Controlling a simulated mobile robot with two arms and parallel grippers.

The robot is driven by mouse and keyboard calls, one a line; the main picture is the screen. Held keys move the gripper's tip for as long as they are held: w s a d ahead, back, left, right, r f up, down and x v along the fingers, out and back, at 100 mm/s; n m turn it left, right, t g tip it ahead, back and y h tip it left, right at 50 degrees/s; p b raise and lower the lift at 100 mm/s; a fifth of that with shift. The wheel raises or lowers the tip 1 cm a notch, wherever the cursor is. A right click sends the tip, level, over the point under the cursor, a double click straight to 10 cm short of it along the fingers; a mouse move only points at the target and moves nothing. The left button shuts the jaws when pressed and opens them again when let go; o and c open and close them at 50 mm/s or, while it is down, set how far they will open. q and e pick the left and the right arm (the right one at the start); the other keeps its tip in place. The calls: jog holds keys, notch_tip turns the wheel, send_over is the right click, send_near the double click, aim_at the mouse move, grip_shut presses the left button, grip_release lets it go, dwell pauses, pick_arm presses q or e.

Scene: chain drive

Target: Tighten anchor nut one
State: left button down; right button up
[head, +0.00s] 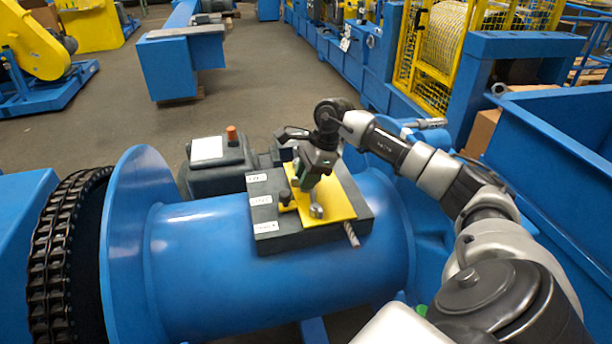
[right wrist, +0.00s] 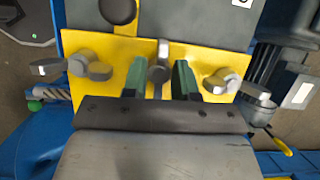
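In the head view a yellow plate (head: 338,203) lies on a dark grey block (head: 285,238) on top of a blue drum. A grey nut (head: 316,211) shows at the plate's near side. In the right wrist view, grey winged nuts stand at the left (right wrist: 90,66) and right (right wrist: 222,84) of the yellow plate (right wrist: 211,50). A third grey upright part (right wrist: 159,62) stands between my fingers. Which nut is number one I cannot tell. My right gripper (right wrist: 160,82) is open over the plate, its green-padded fingers apart on either side of that middle part. My left gripper is not in view.
A steel rope end (head: 352,235) sticks out of the block's near side. A black chain (head: 55,250) runs at the left, and a blue trough (head: 560,120) stands at the right.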

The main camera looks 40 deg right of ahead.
jog(key=shift+m, duration=0.4)
jog(key=o, duration=0.6)
jog(key=shift+r, duration=0.15)
jog(key=v, duration=1)
jog(key=shift+s+d+r, duration=0.2)
jog(key=shift+r, duration=0.05)
jog(key=shift+f, duration=0.1)
